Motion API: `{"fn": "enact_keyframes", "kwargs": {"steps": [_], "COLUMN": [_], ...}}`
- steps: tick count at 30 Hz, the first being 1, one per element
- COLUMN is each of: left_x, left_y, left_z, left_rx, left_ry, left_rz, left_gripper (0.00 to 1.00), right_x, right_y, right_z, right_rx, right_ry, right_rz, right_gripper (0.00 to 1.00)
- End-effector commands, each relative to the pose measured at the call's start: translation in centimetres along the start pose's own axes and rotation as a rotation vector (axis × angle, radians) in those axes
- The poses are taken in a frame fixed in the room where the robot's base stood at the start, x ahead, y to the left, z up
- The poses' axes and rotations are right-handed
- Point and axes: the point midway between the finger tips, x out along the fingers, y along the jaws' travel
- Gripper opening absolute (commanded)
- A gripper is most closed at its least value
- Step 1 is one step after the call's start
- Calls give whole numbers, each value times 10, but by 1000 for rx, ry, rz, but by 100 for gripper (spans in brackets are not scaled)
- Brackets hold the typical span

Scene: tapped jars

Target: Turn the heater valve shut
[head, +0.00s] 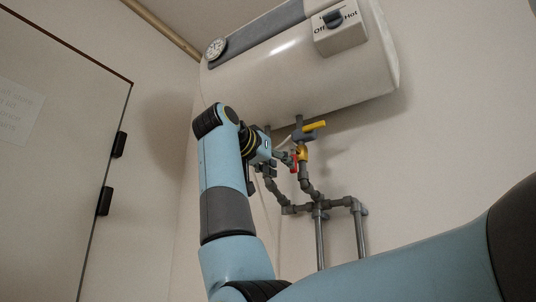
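The white heater tank (300,75) hangs on the wall at the top. Under it are pipes with a valve that has a yellow handle (315,126), pointing right and slightly up. Just below are a brass-coloured fitting (302,153) and a small red handle (294,162). My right gripper (284,157) reaches in from the left, its fingers beside the red handle. I cannot tell whether they touch it or how far they are open. The wrist hides part of the left pipe. My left gripper is not in view.
A control box (340,38) marked "Off" and "Hot" and a round gauge (215,48) are on the tank. Grey pipes (319,235) run down the wall below. A door (55,150) with black hinges is at left. The wall at right is bare.

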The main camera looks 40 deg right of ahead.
Motion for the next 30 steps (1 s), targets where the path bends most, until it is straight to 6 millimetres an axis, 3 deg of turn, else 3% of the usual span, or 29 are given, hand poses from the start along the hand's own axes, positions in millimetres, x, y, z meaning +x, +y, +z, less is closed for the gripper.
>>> {"fn": "enact_keyframes", "kwargs": {"steps": [21,30], "left_x": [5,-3], "left_y": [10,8], "left_z": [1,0], "left_rx": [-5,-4], "left_ry": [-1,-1], "left_rz": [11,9], "left_gripper": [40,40], "right_x": [58,63], "right_y": [0,1], "right_z": [0,-2], "right_rx": [0,1], "right_ry": [2,2], "right_rz": [2,2], "right_gripper": [37,37]}}
